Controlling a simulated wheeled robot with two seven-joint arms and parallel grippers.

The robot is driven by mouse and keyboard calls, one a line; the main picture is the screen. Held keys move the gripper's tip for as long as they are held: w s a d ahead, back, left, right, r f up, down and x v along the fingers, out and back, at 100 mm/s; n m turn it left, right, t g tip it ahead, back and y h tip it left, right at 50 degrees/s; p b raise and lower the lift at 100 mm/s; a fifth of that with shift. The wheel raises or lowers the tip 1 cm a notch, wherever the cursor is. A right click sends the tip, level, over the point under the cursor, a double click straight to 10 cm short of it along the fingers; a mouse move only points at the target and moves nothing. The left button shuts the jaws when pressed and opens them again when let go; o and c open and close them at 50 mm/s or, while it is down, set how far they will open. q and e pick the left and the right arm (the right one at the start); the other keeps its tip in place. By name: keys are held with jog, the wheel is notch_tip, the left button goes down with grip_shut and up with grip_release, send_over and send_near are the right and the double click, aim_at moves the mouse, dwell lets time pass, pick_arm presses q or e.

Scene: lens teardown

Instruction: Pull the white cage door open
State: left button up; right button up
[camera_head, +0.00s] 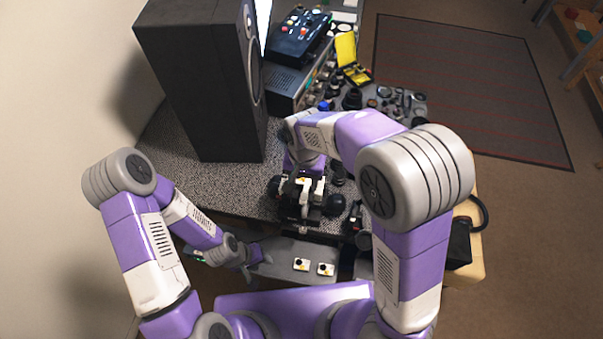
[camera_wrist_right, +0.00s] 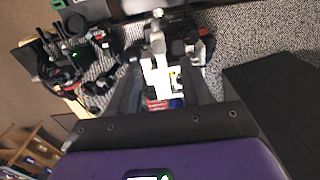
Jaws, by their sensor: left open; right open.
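No cage door is clearly recognisable in the head view. In the right wrist view a white upright part (camera_wrist_right: 156,72) stands between the fingers of my open right gripper (camera_wrist_right: 163,84); it may be the white door, but I cannot tell whether the fingers touch it. In the head view my right gripper (camera_head: 304,188) is over a black-and-white device with round black ends (camera_head: 333,205) at the front of the table, and hides part of it. My left gripper (camera_head: 256,257) is open, low at the table's front edge, apart from the device.
A tall black speaker (camera_head: 205,90) stands on the grey speckled table (camera_head: 190,170) at left. Behind are an opened yellow case (camera_head: 347,50), a control box (camera_head: 298,36) and several small dark parts (camera_head: 352,99). A black object (camera_head: 459,243) sits at the right edge.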

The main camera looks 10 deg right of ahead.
aim_at(303, 198)
jog(key=shift+s+f, duration=0.2)
jog(key=shift+s, duration=0.15)
notch_tip(303, 198, down, 7)
jog(key=shift+s+r+b, duration=0.1)
jog(key=shift+r+b, duration=0.05)
jog(key=shift+b, duration=0.15)
grip_shut()
